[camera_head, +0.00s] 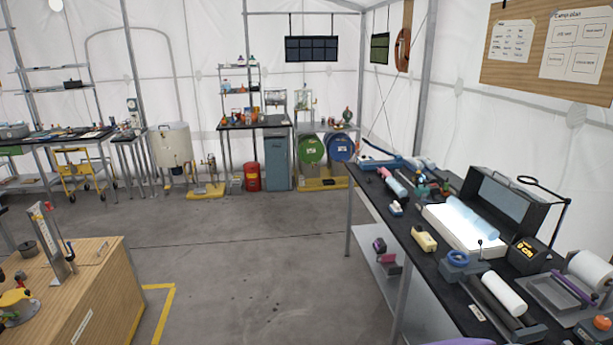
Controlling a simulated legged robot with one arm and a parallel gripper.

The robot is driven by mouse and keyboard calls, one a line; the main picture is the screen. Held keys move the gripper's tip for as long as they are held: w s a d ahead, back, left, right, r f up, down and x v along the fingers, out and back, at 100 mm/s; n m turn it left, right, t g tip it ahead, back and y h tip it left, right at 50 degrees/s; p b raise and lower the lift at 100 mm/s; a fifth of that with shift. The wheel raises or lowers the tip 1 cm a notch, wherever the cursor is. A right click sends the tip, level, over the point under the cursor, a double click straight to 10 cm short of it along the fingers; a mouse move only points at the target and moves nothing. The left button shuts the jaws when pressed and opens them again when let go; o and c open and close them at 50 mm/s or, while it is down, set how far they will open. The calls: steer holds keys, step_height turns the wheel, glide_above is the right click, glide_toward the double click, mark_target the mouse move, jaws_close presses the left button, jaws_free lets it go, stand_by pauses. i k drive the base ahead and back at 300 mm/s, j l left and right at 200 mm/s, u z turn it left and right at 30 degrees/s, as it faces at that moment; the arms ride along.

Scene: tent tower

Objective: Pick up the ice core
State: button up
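A pale blue, translucent cylinder that looks like the ice core (468,220) lies on a bright white lit panel (452,238) on the right-hand bench. It lies lengthwise in front of an open dark case (500,200). A smaller light blue cylinder (396,187) lies further back on the same bench; I cannot tell whether it is also ice. A white cylinder (504,294) lies in a dark holder nearer to me. My gripper is not in view.
The black-topped bench (415,262) also bears a yellow object (424,239), a ring lamp (540,190) and a paper roll (590,270). A wooden crate (100,300) stands at left. Grey floor between them is clear. Drums (311,149) stand at the back.

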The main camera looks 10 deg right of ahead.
mark_target(480, 223)
steer(key=i+z, duration=0.1)
steer(key=i, duration=0.8)
steer(key=i+j+z, duration=0.1)
steer(key=i, duration=0.75)
steer(key=i+z, duration=0.25)
steer(key=z, duration=0.15)
steer(key=i+z, duration=0.55)
steer(key=z, duration=0.25)
steer(key=i+j+z, duration=0.2)
steer(key=z, duration=0.2)
steer(key=i+z, duration=0.6)
steer(key=z, duration=0.2)
